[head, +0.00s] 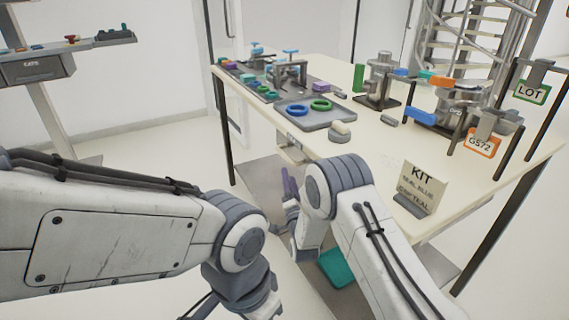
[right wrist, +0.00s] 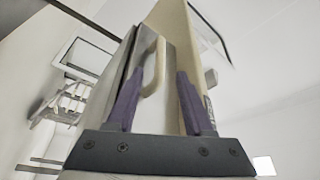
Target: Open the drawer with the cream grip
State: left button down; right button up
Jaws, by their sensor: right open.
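The cream grip (right wrist: 153,66) is a curved bar on a grey drawer front in the right wrist view. My right gripper (right wrist: 160,78) is open, with its two purple fingers on either side of the grip. I cannot tell whether either finger touches it. In the head view the right gripper (head: 289,184) is low at the table's near edge, partly hidden by my arm. The drawer under the tabletop is mostly hidden there. My left arm comes in from the left, and its gripper end is at the bottom edge, where the jaws do not show clearly.
The cream table (head: 385,145) carries a grey tray (head: 322,122) with blue and green rings, clamps and small blocks. A KIT sign (head: 421,186) stands at its near edge. A teal object (head: 337,268) lies below. A grey drawer unit (head: 35,68) stands at the far left.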

aim_at(285, 154)
jog(key=b+x, duration=0.1)
jog(key=x, duration=0.9)
jog(key=shift+w+r, duration=0.1)
jog(key=shift+w, duration=0.1)
grip_shut()
dwell(1.1)
